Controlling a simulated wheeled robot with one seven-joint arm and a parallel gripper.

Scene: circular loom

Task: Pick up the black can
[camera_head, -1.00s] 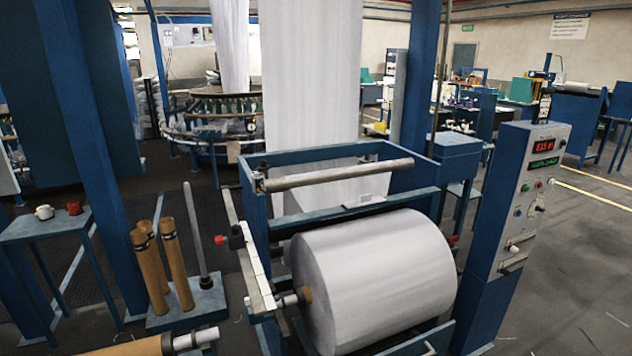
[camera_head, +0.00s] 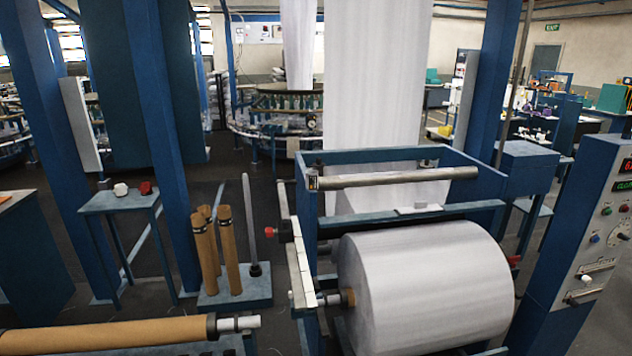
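I cannot make out a black can in the head view. My gripper is not in view. A small blue table (camera_head: 118,201) at the left holds a white item (camera_head: 120,190) and a red item (camera_head: 146,188), both too small to tell exactly.
A large white fabric roll (camera_head: 425,285) sits in a blue winder frame (camera_head: 400,155). A control cabinet (camera_head: 585,240) stands at the right. Brown tubes (camera_head: 229,250) stand on a blue base, and a long brown roll (camera_head: 110,333) lies in front. Dark floor shows between them.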

